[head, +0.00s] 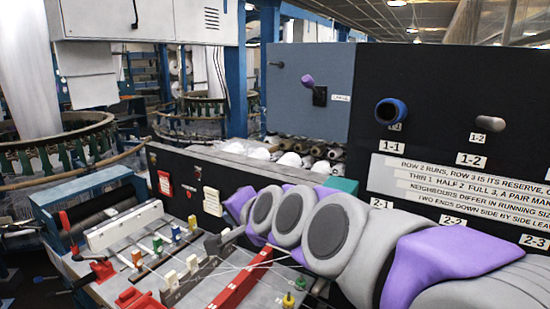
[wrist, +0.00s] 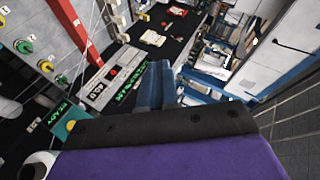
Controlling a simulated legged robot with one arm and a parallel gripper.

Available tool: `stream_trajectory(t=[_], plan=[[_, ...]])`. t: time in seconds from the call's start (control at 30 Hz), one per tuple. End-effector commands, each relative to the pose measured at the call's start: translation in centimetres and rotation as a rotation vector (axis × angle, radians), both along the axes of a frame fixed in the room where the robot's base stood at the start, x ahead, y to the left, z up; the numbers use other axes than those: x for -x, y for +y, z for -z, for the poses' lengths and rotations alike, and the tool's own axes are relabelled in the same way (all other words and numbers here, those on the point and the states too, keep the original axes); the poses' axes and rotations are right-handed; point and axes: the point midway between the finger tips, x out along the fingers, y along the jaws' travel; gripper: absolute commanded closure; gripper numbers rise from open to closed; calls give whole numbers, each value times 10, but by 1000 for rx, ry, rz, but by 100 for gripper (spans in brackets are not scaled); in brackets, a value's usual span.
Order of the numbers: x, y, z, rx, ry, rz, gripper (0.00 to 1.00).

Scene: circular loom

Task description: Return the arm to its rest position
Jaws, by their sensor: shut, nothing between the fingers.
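My grey and purple arm (head: 405,245) fills the lower right of the head view, its links reaching toward the middle. The arm's far end is largely hidden behind its own links there. In the wrist view my gripper (wrist: 160,130) shows as a wide purple body with a black front edge across the bottom. It is shut, with nothing seen held in it. Black panels, a lit display (wrist: 122,78) and a red bar (wrist: 70,25) lie beyond it.
A bench (head: 150,260) with coloured pegs, red levers and threads stands lower left. A dark panel (head: 440,80) with a blue-ringed peg (head: 391,111) and a grey peg (head: 490,124) stands right, behind my arm. A round loom ring (head: 70,140) is far left.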

Motion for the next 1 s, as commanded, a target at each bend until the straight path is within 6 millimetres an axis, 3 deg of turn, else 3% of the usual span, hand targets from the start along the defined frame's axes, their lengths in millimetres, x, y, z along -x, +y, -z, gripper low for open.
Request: stream_trajectory(t=[0.1, 0.2, 0.37, 0.5, 0.6, 0.73, 0.83, 1.0], plan=[[46, -40, 62, 206, 96, -92, 100], [86, -70, 108, 362, 187, -170, 100], [157, -117, 175, 577, 362, -295, 100], [226, -161, 220, 718, 535, -402, 100], [273, -189, 241, 784, 650, -471, 100], [319, -216, 257, 825, 768, -542, 100], [338, -226, 261, 837, 816, -572, 100], [344, -231, 262, 841, 829, -583, 100]])
